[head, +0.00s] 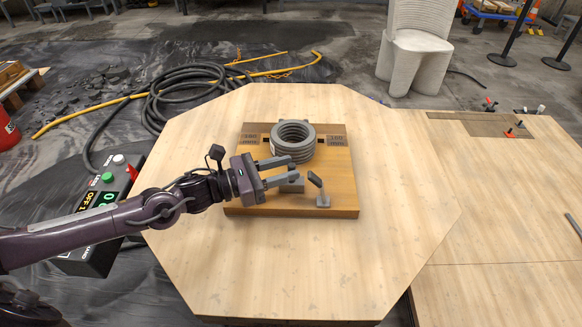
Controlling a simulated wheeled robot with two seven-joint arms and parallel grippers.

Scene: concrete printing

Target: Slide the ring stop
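A wooden fixture board (334,190) lies on the octagonal table. A stack of grey rings (293,142) sits at its back, between two darker labelled blocks. A small grey block (291,184) is on the board in front of the rings; I cannot tell whether it is the ring stop. A small grey clamp-like piece with a tilted dark lever (319,188) stands to its right. My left gripper (290,171) reaches in from the left, over the board in front of the rings. Its fingers are apart and point right, near the small block; contact is unclear. My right gripper is not visible.
The octagonal wooden table (385,240) is clear around the board. A control box (98,215) with buttons and a green display stands at the left. Another wooden table (500,200) adjoins on the right, with small tools at its back. A black hose (185,88) lies on the floor behind.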

